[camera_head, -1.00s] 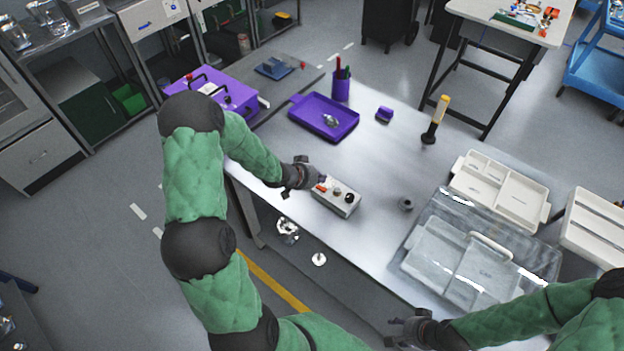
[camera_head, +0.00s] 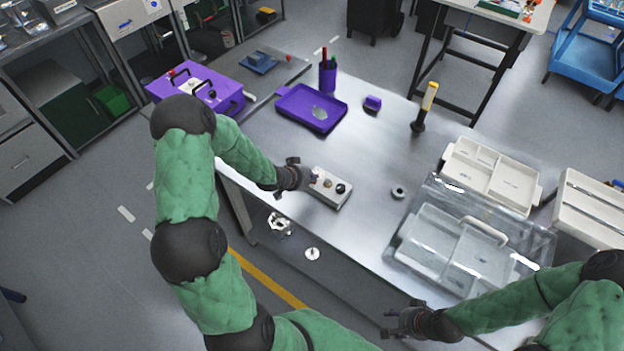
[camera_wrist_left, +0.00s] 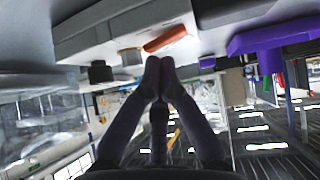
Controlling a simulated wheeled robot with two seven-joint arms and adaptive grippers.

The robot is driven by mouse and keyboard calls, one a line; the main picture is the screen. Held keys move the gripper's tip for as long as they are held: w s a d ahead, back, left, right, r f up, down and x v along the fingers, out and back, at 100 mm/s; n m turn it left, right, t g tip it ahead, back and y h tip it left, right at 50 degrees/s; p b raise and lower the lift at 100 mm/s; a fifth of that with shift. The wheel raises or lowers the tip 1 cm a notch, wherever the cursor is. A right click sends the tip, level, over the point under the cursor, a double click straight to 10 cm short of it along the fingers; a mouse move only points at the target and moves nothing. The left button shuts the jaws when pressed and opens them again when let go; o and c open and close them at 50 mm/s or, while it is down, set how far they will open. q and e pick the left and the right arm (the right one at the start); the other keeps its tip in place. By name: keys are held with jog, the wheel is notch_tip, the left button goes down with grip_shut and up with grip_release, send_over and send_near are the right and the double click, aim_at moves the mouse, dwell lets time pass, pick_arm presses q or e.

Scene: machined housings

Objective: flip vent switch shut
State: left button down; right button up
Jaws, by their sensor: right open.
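A pale grey control box (camera_head: 330,198) lies on the steel table near its front edge. It has a light knob and a black knob (camera_head: 341,188) on top. In the left wrist view the box (camera_wrist_left: 115,35) appears upside down, with an orange switch (camera_wrist_left: 165,39). I cannot tell which way the switch is set. My left gripper (camera_head: 312,174) is at the switch end of the box and hides the switch in the head view. Its fingertips (camera_wrist_left: 158,62) are shut together, empty, right by the switch; contact is unclear. My right gripper (camera_head: 386,323) is open and empty off the front edge.
A purple tray (camera_head: 290,108), a purple pen cup (camera_head: 327,76) and a yellow-handled tool (camera_head: 429,97) stand further back. A clear-lidded case (camera_head: 412,252) and a white divided tray (camera_head: 537,192) are at the right. The table centre is mostly clear.

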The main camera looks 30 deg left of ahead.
pick_arm(q)
jog(key=f+b, duration=0.1)
jog(key=b, duration=0.2)
jog(key=shift+d+y+b, duration=0.2)
jog(key=shift+y+b, duration=0.15)
jog(key=shift+y, duration=0.05)
jog(key=shift+r+p, duration=0.2)
jog(key=shift+p, duration=0.1)
pick_arm(e)
jog(key=f, duration=0.4)
jog(key=shift+d, duration=0.25)
pick_arm(q)
jog(key=shift+a, duration=0.1)
pick_arm(e)
jog(key=shift+r, duration=0.15)
pick_arm(q)
jog(key=shift+a+r+p, duration=0.2)
jog(key=shift+a+p, duration=0.2)
jog(key=shift+p, duration=0.25)
jog(key=shift+a, duration=0.3)
pick_arm(e)
jog(key=shift+r, duration=0.75)
